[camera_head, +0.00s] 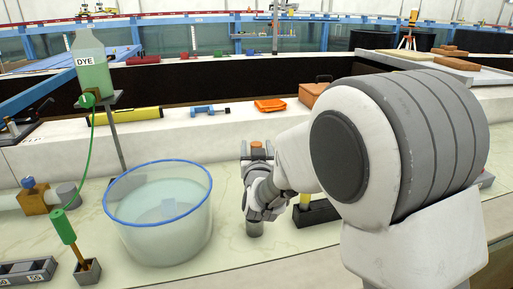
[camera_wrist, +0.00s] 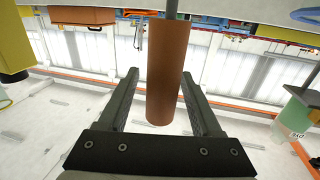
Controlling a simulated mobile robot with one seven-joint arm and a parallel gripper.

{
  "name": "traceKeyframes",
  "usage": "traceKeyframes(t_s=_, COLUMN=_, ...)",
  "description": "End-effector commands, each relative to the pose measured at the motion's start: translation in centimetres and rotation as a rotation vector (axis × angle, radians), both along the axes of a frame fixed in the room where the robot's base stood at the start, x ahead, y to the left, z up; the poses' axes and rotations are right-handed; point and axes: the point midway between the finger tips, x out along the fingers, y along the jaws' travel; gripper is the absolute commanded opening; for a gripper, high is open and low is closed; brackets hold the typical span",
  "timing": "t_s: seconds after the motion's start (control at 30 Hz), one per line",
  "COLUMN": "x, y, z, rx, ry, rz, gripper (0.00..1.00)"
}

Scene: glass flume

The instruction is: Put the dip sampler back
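A narrow gap shows between the left finger and the handle; the handle overlaps the right fingertip, so contact there is unclear. In the head view my gripper (camera_head: 257,150) is above the bench, right of the clear bucket (camera_head: 160,240). A grey cylinder (camera_head: 255,229) shows below my wrist; whether it belongs to the sampler is unclear.
The blue-rimmed bucket is close on the left. A black block with a yellow part (camera_head: 316,214) stands close on the right, partly behind my arm. A dye bottle (camera_head: 92,68) with a green tube stands behind the bucket. An orange tray (camera_head: 270,105) lies on the ledge behind.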

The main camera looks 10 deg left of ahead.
Motion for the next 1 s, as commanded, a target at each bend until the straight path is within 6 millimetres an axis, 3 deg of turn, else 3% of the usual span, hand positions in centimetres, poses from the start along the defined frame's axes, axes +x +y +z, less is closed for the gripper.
traceKeyframes(t_s=0.4, x=-0.3, y=0.0, z=0.4, rx=0.000, ry=0.001, rz=0.001, gripper=0.66)
traceKeyframes(t_s=1.0, x=-10.5, y=-2.5, z=0.5, rx=0.001, ry=0.000, rz=0.001, gripper=0.66)
